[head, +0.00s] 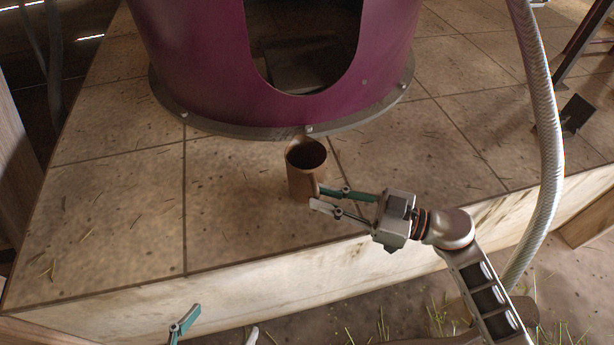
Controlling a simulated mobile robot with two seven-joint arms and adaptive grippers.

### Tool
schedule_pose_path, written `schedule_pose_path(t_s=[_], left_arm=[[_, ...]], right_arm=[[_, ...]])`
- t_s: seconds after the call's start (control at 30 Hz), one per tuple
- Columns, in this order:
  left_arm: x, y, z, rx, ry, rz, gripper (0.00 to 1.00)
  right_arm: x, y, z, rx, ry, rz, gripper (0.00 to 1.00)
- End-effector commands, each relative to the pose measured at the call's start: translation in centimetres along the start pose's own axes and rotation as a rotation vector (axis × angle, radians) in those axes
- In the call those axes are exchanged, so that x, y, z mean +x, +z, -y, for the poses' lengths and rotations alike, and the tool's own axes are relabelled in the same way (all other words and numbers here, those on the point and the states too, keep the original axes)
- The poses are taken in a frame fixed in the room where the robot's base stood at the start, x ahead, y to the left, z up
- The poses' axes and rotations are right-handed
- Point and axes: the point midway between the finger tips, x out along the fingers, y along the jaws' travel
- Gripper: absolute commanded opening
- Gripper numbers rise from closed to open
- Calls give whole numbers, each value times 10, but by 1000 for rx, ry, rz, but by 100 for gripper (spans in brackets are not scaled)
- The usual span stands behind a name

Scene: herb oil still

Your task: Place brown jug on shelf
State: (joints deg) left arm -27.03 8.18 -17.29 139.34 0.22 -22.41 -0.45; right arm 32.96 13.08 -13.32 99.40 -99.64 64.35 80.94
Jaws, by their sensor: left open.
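The brown jug (303,172) stands upright on the tiled slab, close in front of the purple still body. Its open mouth faces up, and its handle side is toward my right gripper. My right gripper (319,197) comes in from the right, with its fingertips at the jug's lower right side by the handle. The tips are slightly apart, and I cannot tell whether they press on the handle. My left gripper (218,330) is at the bottom edge, open and empty, in front of the slab and well away from the jug. No shelf can be made out clearly.
The purple still body (210,70) with its bolted metal flange (240,131) stands behind the jug. A ribbed hose (549,130) hangs at the right. A small dark plate (577,112) stands at the far right. The tiled slab (110,220) is clear at left, with scattered straw.

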Motion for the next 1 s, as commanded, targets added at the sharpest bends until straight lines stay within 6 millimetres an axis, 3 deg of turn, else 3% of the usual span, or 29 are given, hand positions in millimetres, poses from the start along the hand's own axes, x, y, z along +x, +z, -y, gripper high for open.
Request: schedule_pose_path(t_s=[0.23,0.43,0.5,0.53,1.0], left_arm=[[2,-4,-3,-17,4,-13,74],[2,-5,-2,-17,4,-16,74],[2,-5,-2,-17,4,-16,74],[2,-5,-2,-17,4,-16,74],[2,-10,-2,-13,2,-24,74]], right_arm=[[22,2,1,4,0,1,18],[22,1,0,2,0,0,18],[22,1,0,1,0,0,2],[22,1,0,1,0,0,0],[22,-6,0,-2,0,-1,0]])
